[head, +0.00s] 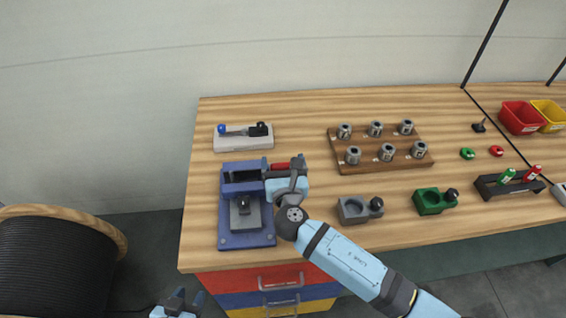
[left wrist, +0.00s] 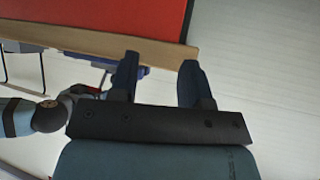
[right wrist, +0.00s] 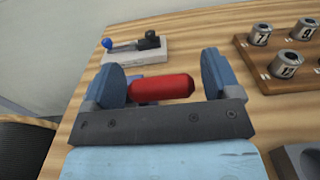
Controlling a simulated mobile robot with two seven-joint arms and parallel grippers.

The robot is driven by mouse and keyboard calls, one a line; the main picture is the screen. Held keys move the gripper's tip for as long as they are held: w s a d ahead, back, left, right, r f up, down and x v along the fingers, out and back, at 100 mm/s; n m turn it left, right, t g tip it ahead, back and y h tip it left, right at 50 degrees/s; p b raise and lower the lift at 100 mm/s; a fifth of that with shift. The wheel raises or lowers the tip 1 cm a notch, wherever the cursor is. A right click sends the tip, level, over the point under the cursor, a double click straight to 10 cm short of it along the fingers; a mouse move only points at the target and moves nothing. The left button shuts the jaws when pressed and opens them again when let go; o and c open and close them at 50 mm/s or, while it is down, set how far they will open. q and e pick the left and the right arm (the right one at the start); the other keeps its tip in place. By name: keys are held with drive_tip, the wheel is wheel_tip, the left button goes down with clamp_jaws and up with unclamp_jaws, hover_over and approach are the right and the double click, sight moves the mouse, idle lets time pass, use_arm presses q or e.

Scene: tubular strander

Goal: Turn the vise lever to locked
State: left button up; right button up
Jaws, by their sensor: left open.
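The blue vise (head: 232,226) stands at the left front of the wooden table. Its lever has a red grip (head: 279,166), which shows at the vise's right side, partly hidden by my right gripper. My right gripper (head: 287,180) is at that lever. In the right wrist view, the red grip (right wrist: 162,87) lies crosswise between the two spread fingers, and I cannot tell whether either finger touches it. My left gripper (head: 182,301) is open and empty, low in front of the table. Its spread fingers also show in the left wrist view (left wrist: 158,75).
A pale block with a blue-knobbed lever (head: 243,140) sits behind the vise. A wooden rack (head: 380,160) with several metal cylinders, a grey holder (head: 352,211) and a green holder (head: 430,205) stand to the right.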

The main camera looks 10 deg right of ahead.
drive_tip(key=c, duration=1.1)
drive_tip(key=shift+o, duration=0.2)
drive_tip(key=shift+s+f+b, duration=0.1)
drive_tip(key=shift+f+b, duration=0.2)
drive_tip(key=shift+b, duration=0.15)
use_arm(q)
wheel_tip(320, 180, down, 11)
drive_tip(key=w+d+b, duration=0.1)
drive_tip(key=b, duration=1.2)
drive_tip(key=shift+f+n, duration=0.15)
drive_tip(key=shift+n, duration=0.15)
use_arm(e)
drive_tip(key=s+f+t, duration=0.4)
drive_tip(key=shift+f, duration=0.25)
